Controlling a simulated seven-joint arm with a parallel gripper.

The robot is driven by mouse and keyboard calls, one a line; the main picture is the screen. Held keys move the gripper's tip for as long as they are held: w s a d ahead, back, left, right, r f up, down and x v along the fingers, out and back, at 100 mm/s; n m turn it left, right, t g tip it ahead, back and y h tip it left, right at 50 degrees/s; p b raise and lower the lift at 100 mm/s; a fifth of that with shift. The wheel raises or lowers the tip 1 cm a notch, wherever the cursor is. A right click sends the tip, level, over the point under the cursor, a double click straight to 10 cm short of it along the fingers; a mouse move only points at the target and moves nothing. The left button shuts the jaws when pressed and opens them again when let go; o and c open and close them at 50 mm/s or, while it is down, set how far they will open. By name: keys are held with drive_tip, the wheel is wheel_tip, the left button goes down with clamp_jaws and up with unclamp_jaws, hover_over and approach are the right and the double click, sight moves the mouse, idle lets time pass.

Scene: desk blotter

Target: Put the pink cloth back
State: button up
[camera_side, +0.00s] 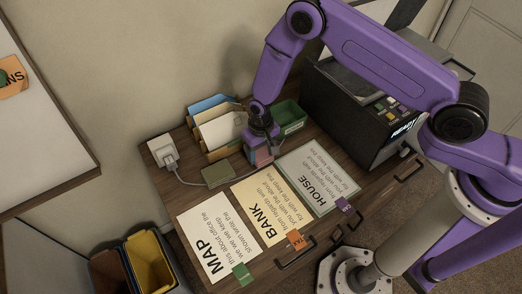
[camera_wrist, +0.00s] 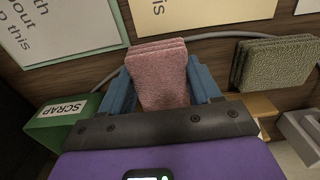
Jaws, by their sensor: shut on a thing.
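The pink cloth (camera_wrist: 158,72) is a folded, layered pad between the two blue fingers of my gripper (camera_wrist: 161,88) in the wrist view. My gripper is shut on it. In the side view the pink cloth (camera_side: 262,157) shows just under my gripper (camera_side: 261,148), over the back of the desk. It is close to the desk top, but I cannot tell whether it touches. A folded olive-green cloth (camera_side: 217,173) lies on the desk to its left; it also shows at the right of the wrist view (camera_wrist: 275,63).
A green SCRAP bin (camera_wrist: 62,120) is beside my gripper; the side view shows it at the back (camera_side: 290,117). A file holder (camera_side: 218,130) stands behind. MAP (camera_side: 217,238), BANK (camera_side: 270,208) and HOUSE (camera_side: 318,179) sheets lie in front. A cable (camera_side: 190,183) runs past the cloths.

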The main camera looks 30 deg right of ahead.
sight(261, 152)
drive_tip(key=shift+f, duration=0.4)
drive_tip(key=o, duration=1.2)
drive_tip(key=shift+r, duration=0.1)
wheel_tip(261, 152, up, 13)
drive_tip(key=shift+f, duration=0.2)
drive_tip(key=shift+r, duration=0.1)
